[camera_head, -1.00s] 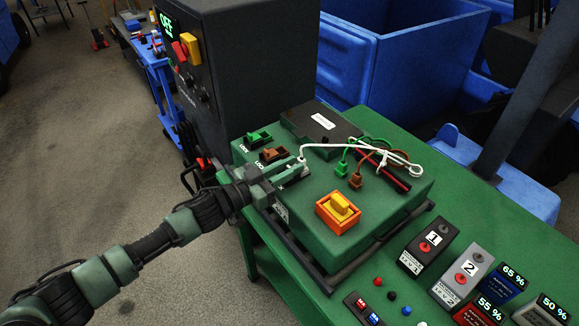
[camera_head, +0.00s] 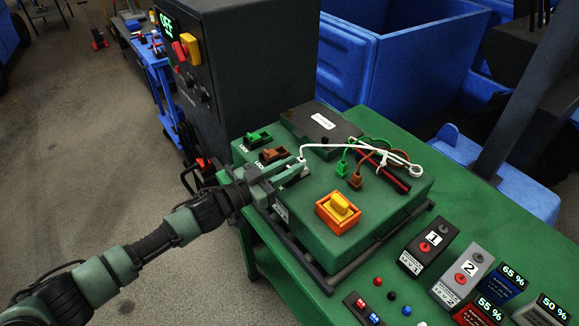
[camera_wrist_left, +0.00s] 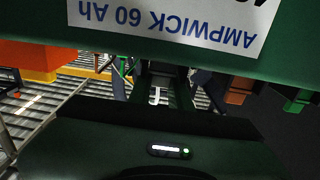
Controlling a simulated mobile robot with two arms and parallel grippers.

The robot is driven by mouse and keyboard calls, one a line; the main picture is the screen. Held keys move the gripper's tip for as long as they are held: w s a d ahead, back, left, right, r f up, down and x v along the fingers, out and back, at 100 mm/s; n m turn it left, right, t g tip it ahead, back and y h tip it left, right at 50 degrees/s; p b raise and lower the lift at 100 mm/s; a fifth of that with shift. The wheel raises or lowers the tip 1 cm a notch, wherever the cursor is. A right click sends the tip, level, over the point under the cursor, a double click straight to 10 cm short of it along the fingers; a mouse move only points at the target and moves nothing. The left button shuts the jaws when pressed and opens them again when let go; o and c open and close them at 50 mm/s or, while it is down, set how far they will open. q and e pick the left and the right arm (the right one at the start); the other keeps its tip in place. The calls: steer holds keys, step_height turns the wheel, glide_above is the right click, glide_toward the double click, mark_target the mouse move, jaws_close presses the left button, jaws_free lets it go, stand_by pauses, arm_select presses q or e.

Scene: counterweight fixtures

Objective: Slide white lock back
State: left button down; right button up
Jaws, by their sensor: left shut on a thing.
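The green fixture box (camera_head: 365,233) stands on the green table. The white lock (camera_head: 291,181) is a small pale piece at the box's left edge, largely covered by my left gripper. A white cable (camera_head: 335,146) runs from this spot to the right across the box top. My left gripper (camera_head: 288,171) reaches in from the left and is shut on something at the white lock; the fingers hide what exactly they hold. My right gripper is not in view.
Green (camera_head: 257,138) and brown (camera_head: 273,154) switches sit beside the white lock. An orange-framed yellow switch (camera_head: 340,208) is nearer the front. Loose green (camera_head: 341,169) and brown (camera_head: 355,182) plugs lie on top. A dark cabinet (camera_head: 250,75) stands behind.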

arm_select(q)
steer(key=shift+s+a+p, duration=0.4)
steer(key=shift+a+p, duration=0.15)
steer(key=shift+p, duration=0.05)
steer(key=c, duration=1.3)
jaws_free()
steer(key=shift+a+f, duration=0.1)
steer(key=shift+s, duration=0.1)
steer(key=shift+a, duration=0.1)
steer(key=b+v, duration=0.1)
steer(key=v, duration=0.7)
steer(key=shift+b, duration=0.4)
